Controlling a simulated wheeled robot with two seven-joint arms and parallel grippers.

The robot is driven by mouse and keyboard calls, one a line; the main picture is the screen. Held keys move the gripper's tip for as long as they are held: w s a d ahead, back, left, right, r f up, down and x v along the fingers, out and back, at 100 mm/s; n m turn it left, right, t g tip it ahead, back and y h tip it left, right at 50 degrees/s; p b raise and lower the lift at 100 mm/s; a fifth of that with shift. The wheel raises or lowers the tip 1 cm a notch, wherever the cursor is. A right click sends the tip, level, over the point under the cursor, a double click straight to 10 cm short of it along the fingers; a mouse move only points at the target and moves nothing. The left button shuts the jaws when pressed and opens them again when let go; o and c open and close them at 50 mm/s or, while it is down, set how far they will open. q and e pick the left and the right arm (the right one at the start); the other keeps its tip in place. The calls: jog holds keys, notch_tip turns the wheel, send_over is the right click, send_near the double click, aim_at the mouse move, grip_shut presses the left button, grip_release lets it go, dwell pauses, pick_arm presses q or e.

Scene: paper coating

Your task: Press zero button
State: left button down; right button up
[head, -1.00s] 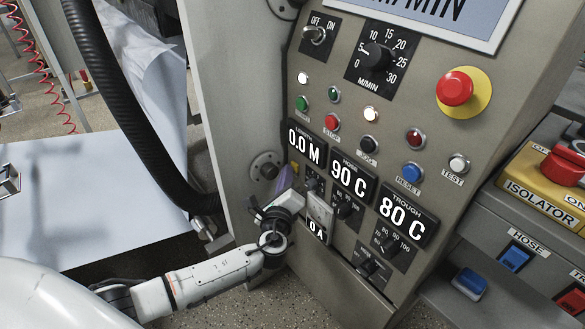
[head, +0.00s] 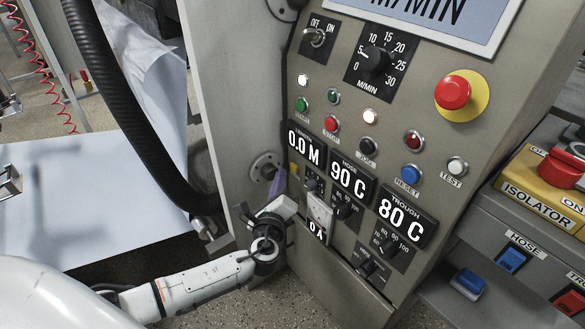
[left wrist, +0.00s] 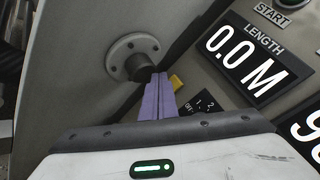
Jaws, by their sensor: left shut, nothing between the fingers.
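A small yellow button (head: 294,169) sits on the panel just below the LENGTH display (head: 306,148), which reads 0.0 M. Its label is not readable. In the left wrist view the yellow button (left wrist: 177,82) shows just right of the purple fingertips, partly hidden by them. My left gripper (head: 277,184) has purple fingers that are shut and empty. They point up at the panel's lower left, left of and a little below the button in the head view. In the left wrist view the shut fingers (left wrist: 158,98) are next to the button; I cannot tell whether they touch it.
A grey side plate with a round flanged fitting (left wrist: 136,60) stands close left of the fingers. A small OFF-1-2 selector (left wrist: 203,103) is right of them. Several coloured buttons, a red emergency stop (head: 454,92) and more knobs fill the panel.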

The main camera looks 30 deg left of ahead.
pick_arm(q)
jog(key=s, duration=0.1)
jog(key=s+a, duration=0.1)
jog(key=s+p, duration=0.1)
jog(key=s, duration=0.1)
jog(key=shift+a, duration=0.35)
pick_arm(e)
jog(key=shift+w+r, duration=0.1)
jog(key=shift+r, duration=0.6)
jog(key=shift+s+f, duration=0.15)
jog(key=shift+s, duration=0.15)
pick_arm(q)
jog(key=s+d+f+n+g+h+p, duration=0.45)
jog(key=s+d+f+n+p, duration=0.3)
jog(key=s, duration=0.45)
jog(key=s+d+r+n+g+h+p, duration=0.1)
jog(key=s+d+r+n+h, duration=0.1)
jog(key=s+d+n, duration=0.4)
jog(key=s+d+r+n+g+h+p, duration=0.1)
jog(key=s+d+r+n+h+p, duration=0.1)
jog(key=s+d+n, duration=0.3)
jog(key=shift+s+d+r+n+g+h, duration=0.35)
jog(key=shift+s+d+n+h, duration=0.1)
jog(key=shift+s, duration=0.7)
pick_arm(e)
notch_tip(320, 180, up, 7)
jog(key=shift+w+d+f+h, duration=0.15)
jog(key=shift+d+h, duration=0.15)
jog(key=shift+d, duration=0.15)
